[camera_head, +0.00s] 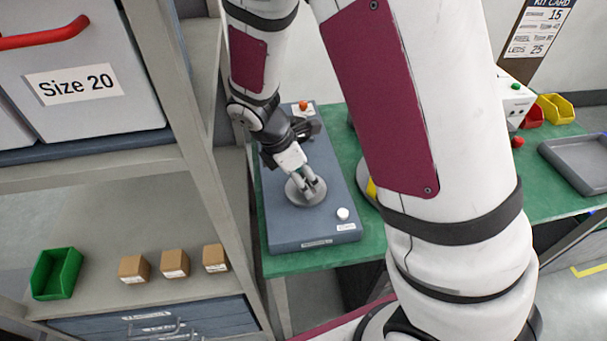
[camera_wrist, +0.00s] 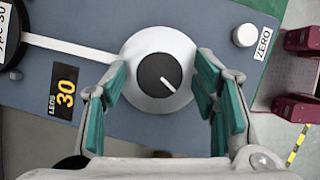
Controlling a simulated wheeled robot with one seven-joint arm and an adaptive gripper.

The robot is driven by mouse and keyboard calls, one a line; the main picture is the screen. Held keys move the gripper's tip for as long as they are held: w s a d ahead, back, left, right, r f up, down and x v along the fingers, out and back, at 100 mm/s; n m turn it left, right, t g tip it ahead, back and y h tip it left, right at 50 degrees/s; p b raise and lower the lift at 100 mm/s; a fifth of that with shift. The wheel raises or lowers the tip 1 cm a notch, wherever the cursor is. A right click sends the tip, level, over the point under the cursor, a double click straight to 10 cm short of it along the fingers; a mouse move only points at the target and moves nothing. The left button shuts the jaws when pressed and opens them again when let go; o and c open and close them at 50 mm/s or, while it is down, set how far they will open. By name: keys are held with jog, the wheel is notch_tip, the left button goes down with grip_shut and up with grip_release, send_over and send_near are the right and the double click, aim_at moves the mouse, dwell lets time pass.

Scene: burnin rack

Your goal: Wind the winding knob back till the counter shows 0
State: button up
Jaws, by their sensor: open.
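The winding knob (camera_wrist: 158,76) is dark and round with a white pointer line, on a pale round plate (camera_wrist: 133,97). The pointer aims down-right in the wrist view. A black panel (camera_wrist: 63,90) left of the knob reads LEDS and 30 in yellow digits. The blue-grey unit (camera_head: 285,222) carrying the plate lies on a green table. My gripper (camera_wrist: 161,74) is open, with its teal finger pads to the left and right of the knob and gaps on both sides. In the head view my gripper (camera_head: 308,181) is over the plate and hides the knob.
A white button (camera_wrist: 245,35), labelled ZERO, is on the unit right of the knob; it also shows in the head view (camera_head: 343,213). An orange button (camera_head: 303,105) is at the far end. A shelf rack (camera_head: 217,180) stands close on the left. A grey tray (camera_head: 580,160) lies right.

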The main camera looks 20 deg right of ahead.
jog(key=c, duration=1.2)
jog(key=shift+o, duration=0.2)
jog(key=shift+m, duration=0.4)
jog(key=m+g, duration=0.1)
jog(key=m, duration=0.2)
jog(key=shift+w+m+g, duration=0.15)
jog(key=shift+m+g, duration=0.15)
jog(key=m+g, duration=0.1)
jog(key=m, duration=0.1)
jog(key=m+g+y, duration=0.1)
jog(key=m, duration=0.2)
jog(key=shift+w+d+m, duration=0.1)
jog(key=shift+m, duration=0.2)
jog(key=m+y, duration=0.1)
jog(key=m, duration=0.2)
jog(key=shift+d+m+g+b, duration=0.1)
jog(key=shift+m+g+b, duration=0.2)
jog(key=shift+b, duration=0.05)
jog(key=m+y, duration=0.1)
jog(key=m, duration=0.2)
jog(key=shift+w+d+m+y, duration=0.1)
jog(key=shift+m+y, duration=0.2)
jog(key=shift+y, duration=0.1)
jog(key=m+y, duration=0.2)
jog(key=m, duration=0.4)
jog(key=shift+d, duration=0.1)
